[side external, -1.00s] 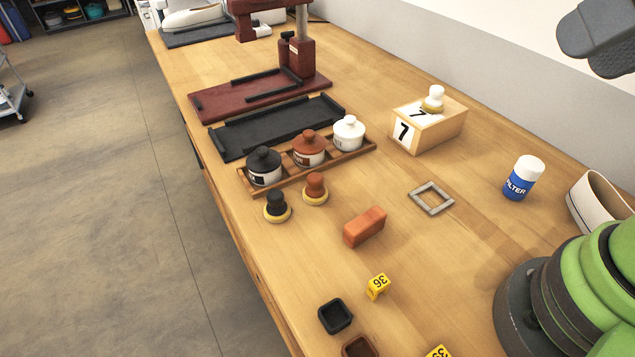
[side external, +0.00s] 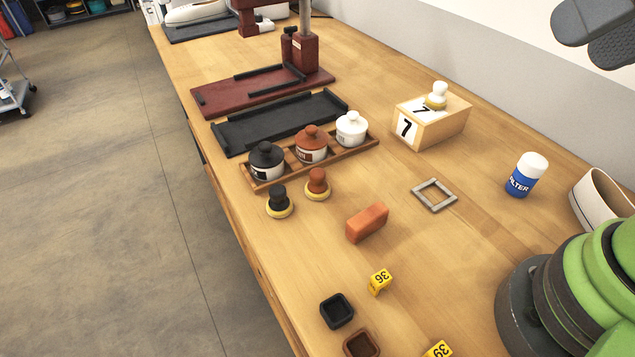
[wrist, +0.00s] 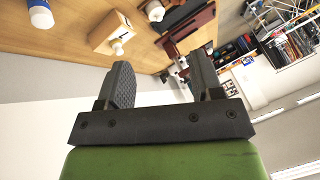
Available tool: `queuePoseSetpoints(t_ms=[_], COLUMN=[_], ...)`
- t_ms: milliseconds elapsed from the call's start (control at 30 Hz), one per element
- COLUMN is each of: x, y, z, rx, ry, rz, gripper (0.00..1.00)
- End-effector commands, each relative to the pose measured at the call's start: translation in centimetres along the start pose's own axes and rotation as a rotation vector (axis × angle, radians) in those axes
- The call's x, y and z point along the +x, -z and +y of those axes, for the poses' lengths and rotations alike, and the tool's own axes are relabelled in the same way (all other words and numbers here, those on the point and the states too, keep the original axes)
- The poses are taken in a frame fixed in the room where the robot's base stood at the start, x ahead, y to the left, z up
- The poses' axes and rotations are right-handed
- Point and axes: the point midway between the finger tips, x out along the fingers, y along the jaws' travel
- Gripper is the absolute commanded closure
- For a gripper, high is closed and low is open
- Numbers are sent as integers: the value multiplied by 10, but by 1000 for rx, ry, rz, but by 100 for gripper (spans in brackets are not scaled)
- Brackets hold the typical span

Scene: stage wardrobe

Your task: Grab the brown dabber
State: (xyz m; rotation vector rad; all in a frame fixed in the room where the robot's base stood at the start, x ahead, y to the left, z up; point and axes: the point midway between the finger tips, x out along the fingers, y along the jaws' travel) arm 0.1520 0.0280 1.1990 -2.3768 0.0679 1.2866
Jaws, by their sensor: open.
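The brown dabber (side external: 317,184) stands upright on the bench in the side external view, a brown knob on a pale yellow round pad. It is just in front of the jar rack, right of a black dabber (side external: 279,202). A white dabber (side external: 437,95) stands on a wooden box marked 7 (side external: 441,122); it also shows in the wrist view (wrist: 118,48). My gripper (wrist: 162,75) is open and empty in the wrist view, high and well away from the brown dabber. Part of it shows at the top right of the side view.
The wooden rack (side external: 364,149) holds a black, a brown and a white jar. A brown block (side external: 367,223), grey frame (side external: 434,195), FILTER bottle (side external: 526,175), yellow number cubes (side external: 380,281) and a black cup (side external: 336,310) stand on the bench. Bare wood lies between them.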

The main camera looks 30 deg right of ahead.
Motion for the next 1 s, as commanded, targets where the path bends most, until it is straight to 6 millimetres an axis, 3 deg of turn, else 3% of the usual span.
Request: queuePoseSetpoints(t_ms=[167,300,467,633,800,1000], x=[26,65,122,194,257,295], y=[30,54,67,59,35,14], z=[-16,-36,-60,-84,-99,-105], rx=[18,29,27,12,-9,-22], ry=[-65,-132,-209,-287,-345,-375], rz=[-81,-139,-187,-219,-233,-234], gripper=[40,40,40,40,40,40])
